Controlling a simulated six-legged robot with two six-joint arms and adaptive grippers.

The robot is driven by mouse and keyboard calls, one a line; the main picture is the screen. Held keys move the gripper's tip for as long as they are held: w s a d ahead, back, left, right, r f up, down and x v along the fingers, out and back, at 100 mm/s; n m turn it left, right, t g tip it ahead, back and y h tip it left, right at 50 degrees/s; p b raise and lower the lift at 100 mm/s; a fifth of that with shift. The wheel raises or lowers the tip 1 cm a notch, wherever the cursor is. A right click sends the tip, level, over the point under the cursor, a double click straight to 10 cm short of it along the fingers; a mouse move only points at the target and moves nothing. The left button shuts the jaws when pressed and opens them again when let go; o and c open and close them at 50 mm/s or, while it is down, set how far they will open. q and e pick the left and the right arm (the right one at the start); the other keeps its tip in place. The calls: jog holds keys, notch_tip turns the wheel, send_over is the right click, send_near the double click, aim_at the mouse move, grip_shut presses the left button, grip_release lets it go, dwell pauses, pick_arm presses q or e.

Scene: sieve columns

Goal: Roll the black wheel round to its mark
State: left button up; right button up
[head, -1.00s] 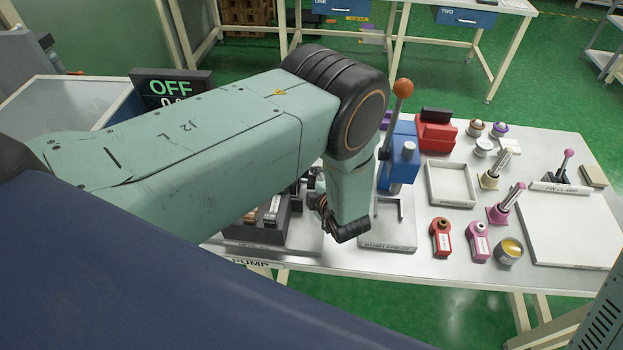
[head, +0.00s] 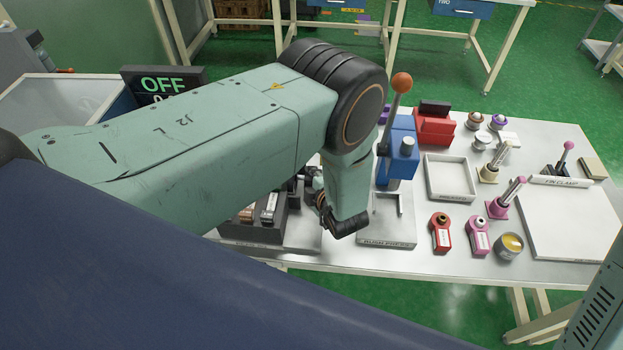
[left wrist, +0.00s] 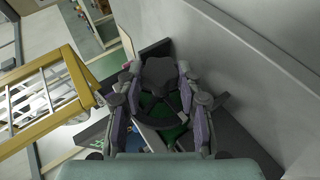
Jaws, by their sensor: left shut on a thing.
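The black wheel (left wrist: 160,75) shows in the left wrist view as a dark, lobed shape between the fingers. My left gripper (left wrist: 158,92) is shut on it, with one grey-purple finger on each side. In the head view my left arm reaches across the bench and hides the wheel and most of the left gripper. I cannot make out the wheel's mark in either view. My right gripper is not in view.
A display reading OFF (head: 163,82) stands behind my left arm. A blue press with an orange-knobbed lever (head: 402,150) stands just right of my wrist. A dark rack (head: 258,225) is to its left. A grey tray (head: 450,178) and several small parts stand farther right.

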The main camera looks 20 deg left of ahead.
pick_arm(q)
jog(key=shift+a, duration=0.1)
jog(key=c, duration=0.4)
jog(key=shift+c, duration=0.2)
jog(key=shift+f, duration=0.1)
jog(key=shift+s+f+t+y+b, duration=0.1)
jog(key=shift+f+t+y+b, duration=0.15)
jog(key=shift+t+b, duration=0.55)
jog(key=t+b, duration=0.1)
jog(key=b, duration=0.1)
jog(key=n+t+y+b, duration=0.1)
jog(key=b, duration=0.1)
jog(key=shift+f+y, duration=0.25)
jog(key=shift+s+n+t+y+b, duration=0.1)
jog(key=shift+n+t+y+b, duration=0.55)
jog(key=shift+t+b, duration=0.6)
jog(key=shift+r+g, duration=0.1)
jog(key=shift+g, duration=0.15)
